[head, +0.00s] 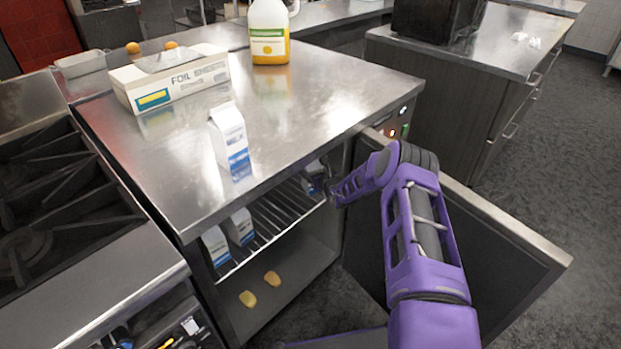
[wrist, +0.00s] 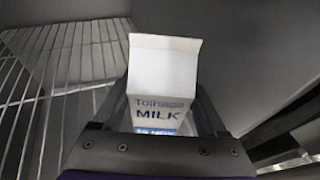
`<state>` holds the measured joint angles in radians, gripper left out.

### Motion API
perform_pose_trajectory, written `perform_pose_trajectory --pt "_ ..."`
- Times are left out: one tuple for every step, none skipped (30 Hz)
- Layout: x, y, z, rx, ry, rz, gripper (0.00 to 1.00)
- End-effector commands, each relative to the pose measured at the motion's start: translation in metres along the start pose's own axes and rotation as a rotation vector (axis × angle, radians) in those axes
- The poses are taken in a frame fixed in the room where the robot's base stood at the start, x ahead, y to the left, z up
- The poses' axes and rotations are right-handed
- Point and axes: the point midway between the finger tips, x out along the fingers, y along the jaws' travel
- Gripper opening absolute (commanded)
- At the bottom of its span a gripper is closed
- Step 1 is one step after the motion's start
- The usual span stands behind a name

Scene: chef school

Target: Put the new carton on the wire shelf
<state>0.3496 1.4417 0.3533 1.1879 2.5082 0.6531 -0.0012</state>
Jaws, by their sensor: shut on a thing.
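My gripper (wrist: 164,100) is shut on a white milk carton (wrist: 164,62) with blue lettering, one finger on each side of it. In the head view, this carton (head: 315,172) is partly hidden at the right of the open cabinet, under the counter edge. The wire shelf (head: 275,222) runs across the cabinet; its bars also show at left in the wrist view (wrist: 60,55). I cannot tell whether the held carton touches the shelf. Two other cartons stand at the shelf's left, one in front (head: 215,246) and one behind (head: 240,227).
The cabinet door (head: 490,255) stands open at right, beside my arm. Another milk carton (head: 229,138), a foil box (head: 172,80) and a jug (head: 269,32) stand on the counter (head: 320,95). Two yellowish pieces (head: 272,278) lie on the cabinet floor. The shelf's middle looks clear.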

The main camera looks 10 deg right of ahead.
Motion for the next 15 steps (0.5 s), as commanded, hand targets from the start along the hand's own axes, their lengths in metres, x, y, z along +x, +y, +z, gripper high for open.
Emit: perform_pose_trajectory --pt "0.003 0.0 0.002 0.0 -0.004 0.0 0.0" --pt "0.004 0.0 0.003 0.0 -0.004 0.0 0.0" --pt "0.006 0.0 0.004 0.0 -0.005 -0.001 0.0" --pt "0.009 0.0 0.004 0.0 -0.005 0.0 0.0" --pt "0.012 0.001 0.005 -0.001 -0.005 -0.001 0.0" --pt "0.014 0.001 -0.003 0.0 -0.002 -0.001 0.0" --pt "0.015 0.001 -0.009 0.001 -0.001 0.0 0.0" --pt "0.017 0.001 -0.014 0.001 -0.001 0.0 0.0" --pt "0.018 0.0 -0.019 0.0 -0.002 0.0 0.0" --pt "0.019 0.0 -0.023 0.0 -0.002 0.0 0.0" --pt "0.02 0.0 -0.025 0.0 -0.002 0.0 0.0" --pt "0.021 0.0 -0.026 0.0 -0.004 -0.001 0.0" --pt "0.021 0.0 -0.027 0.0 -0.004 -0.001 0.0" --pt "0.021 0.0 -0.027 0.0 -0.005 -0.001 0.0" --pt "0.021 0.0 -0.027 0.0 -0.005 -0.001 0.0"
